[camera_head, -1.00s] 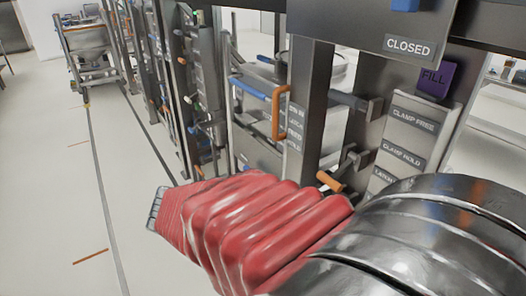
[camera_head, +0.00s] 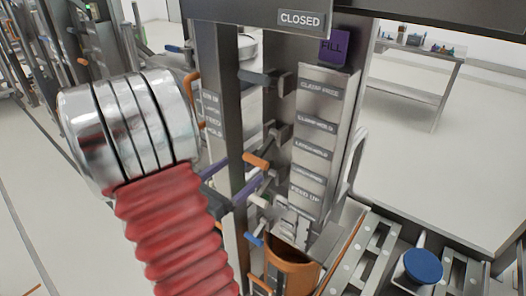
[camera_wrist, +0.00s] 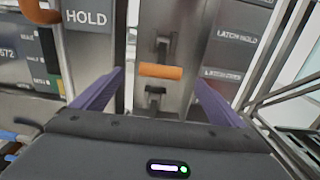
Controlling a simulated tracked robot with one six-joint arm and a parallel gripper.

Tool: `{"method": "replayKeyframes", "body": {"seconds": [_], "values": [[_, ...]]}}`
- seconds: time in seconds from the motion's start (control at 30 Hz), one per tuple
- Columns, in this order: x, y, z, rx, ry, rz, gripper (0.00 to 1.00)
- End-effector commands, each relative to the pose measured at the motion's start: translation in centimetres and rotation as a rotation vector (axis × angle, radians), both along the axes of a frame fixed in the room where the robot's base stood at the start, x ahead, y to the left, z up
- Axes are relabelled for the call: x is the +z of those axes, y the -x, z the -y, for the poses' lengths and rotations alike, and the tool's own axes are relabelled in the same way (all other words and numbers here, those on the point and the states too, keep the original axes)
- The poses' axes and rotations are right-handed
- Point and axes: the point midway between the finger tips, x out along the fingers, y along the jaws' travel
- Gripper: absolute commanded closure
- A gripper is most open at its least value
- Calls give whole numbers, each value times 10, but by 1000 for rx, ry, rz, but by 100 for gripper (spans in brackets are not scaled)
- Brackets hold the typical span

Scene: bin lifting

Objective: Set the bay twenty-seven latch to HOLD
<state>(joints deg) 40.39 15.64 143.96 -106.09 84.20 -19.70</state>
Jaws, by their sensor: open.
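A latch lever with an orange grip (camera_head: 257,161) juts from the grey post in the head view, left of the column of labels. In the wrist view the orange grip (camera_wrist: 160,71) lies level between the two purple fingertips of my gripper (camera_wrist: 158,75). My gripper is open, with a gap at each end of the grip; I cannot tell its distance in depth. The LATCH HOLD label (camera_wrist: 237,36) is right of and above the grip. A second latch label (camera_wrist: 223,75), partly unreadable, is lower. In the head view my arm partly hides the gripper. No bay number twenty-seven is readable.
Further levers, including a blue-tipped one (camera_head: 254,239), sit close below. An orange vertical handle (camera_head: 191,88) stands left. An orange-brown cup (camera_head: 291,268) and a blue knob (camera_head: 423,265) are lower right.

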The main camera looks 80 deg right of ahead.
Motion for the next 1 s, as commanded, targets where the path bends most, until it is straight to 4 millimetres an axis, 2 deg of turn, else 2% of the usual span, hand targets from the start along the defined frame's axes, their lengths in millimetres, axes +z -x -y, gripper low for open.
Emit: {"method": "replayKeyframes", "body": {"seconds": [0.47,1.0], "values": [[0,3,6,-4,0,2,8],[0,25,55,-5,-1,4,8]]}}
